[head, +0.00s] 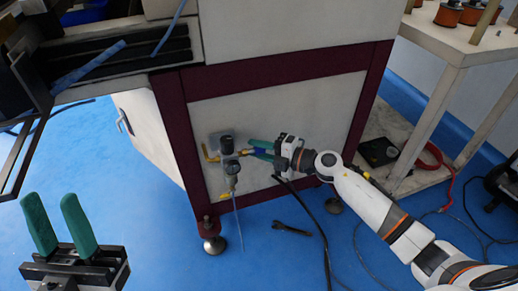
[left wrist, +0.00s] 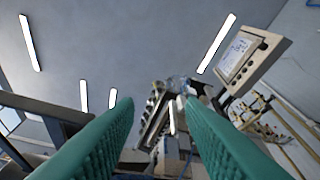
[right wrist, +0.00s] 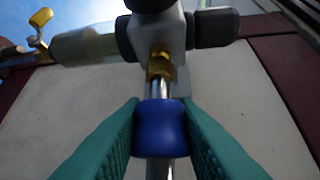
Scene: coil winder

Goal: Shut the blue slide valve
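The blue slide valve (right wrist: 160,128) is a waisted blue sleeve on a metal tube, just below a brass fitting (right wrist: 160,64) in the right wrist view. In the head view it is a small blue spot, mostly hidden by my right gripper (head: 260,149). My right gripper's green fingers (right wrist: 161,112) lie against both sides of the sleeve, covering its edges slightly, and look shut on it. My left gripper (head: 60,222) is open and empty over the floor at lower left, far from the valve; its parted fingers also show in the left wrist view (left wrist: 159,108).
The valve belongs to an air unit with a black knob (head: 227,144) and a round gauge (head: 232,168) on the machine's lower panel (head: 290,110). A white table (head: 445,45) stands at right. A black tool (head: 291,228) lies on the blue floor.

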